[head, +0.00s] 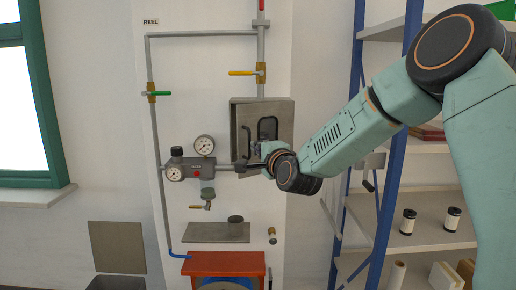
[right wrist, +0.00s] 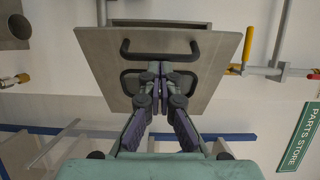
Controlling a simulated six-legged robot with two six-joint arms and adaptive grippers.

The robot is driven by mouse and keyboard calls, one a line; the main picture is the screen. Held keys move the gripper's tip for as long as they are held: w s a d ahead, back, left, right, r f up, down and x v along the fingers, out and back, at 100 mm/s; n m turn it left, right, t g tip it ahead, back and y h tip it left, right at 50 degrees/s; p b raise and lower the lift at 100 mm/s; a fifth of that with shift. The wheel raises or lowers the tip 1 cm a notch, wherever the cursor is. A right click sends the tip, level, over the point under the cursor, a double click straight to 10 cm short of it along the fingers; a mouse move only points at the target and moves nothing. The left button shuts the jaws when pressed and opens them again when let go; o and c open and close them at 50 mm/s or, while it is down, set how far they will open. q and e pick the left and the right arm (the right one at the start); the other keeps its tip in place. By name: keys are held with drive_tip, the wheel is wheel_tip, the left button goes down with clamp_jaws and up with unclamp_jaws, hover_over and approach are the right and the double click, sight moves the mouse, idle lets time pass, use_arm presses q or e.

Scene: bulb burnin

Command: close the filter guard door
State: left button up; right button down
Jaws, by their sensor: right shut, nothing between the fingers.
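The filter guard door (right wrist: 105,62) is a flat grey panel with a black bar handle (right wrist: 160,56). In the head view it is on the grey wall box (head: 240,115), partly behind my right arm. I cannot tell how far the door stands from its frame. A second dark bar shape, perhaps a shadow or reflection, shows lower on the panel in the right wrist view. My right gripper (right wrist: 160,70) is shut and empty, its fingertips in front of the panel close to the handle. Contact is unclear. It also shows in the head view (head: 254,148). My left gripper is not in view.
A pressure gauge (head: 204,145) and a grey regulator body (head: 190,168) sit left of the box. A yellow valve lever (head: 242,73) is above it. A blue-framed shelf rack (head: 390,160) stands at the right. A red bench (head: 225,265) is below.

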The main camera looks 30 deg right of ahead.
drive_tip(key=shift+w+f, duration=0.1)
drive_tip(key=shift+w, duration=0.1)
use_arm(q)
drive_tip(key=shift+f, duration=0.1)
use_arm(e)
drive_tip(key=shift+w, duration=0.1)
